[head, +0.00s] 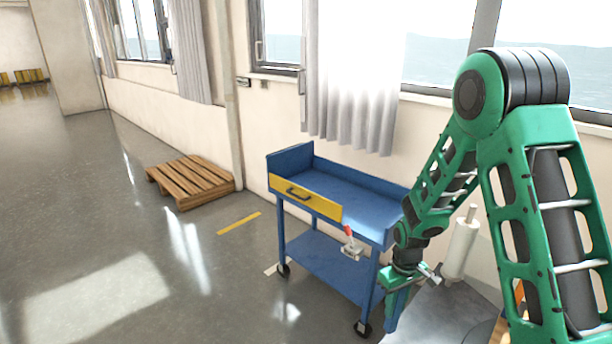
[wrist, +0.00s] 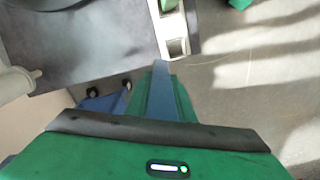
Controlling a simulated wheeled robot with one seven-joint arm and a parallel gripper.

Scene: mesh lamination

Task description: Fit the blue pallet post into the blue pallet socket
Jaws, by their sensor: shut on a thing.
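My gripper (head: 399,288) is at the lower right in the head view, beside the near right corner of the blue cart. It is shut on the blue post (head: 392,318), which points downward. In the wrist view the post (wrist: 171,97) runs between the green fingers of my gripper (wrist: 165,88). Beyond the post's far end are pale blocks with square openings (wrist: 178,47). No socket that is clearly blue shows, and I cannot tell whether one of these openings is it. The post appears apart from them.
The blue cart (head: 345,198) has a yellow drawer (head: 305,197) and a red-handled clamp (head: 350,243). A white roll (head: 460,248) stands at right above a grey surface (head: 440,318). A wooden pallet (head: 190,180) lies by the wall. The floor at left is clear.

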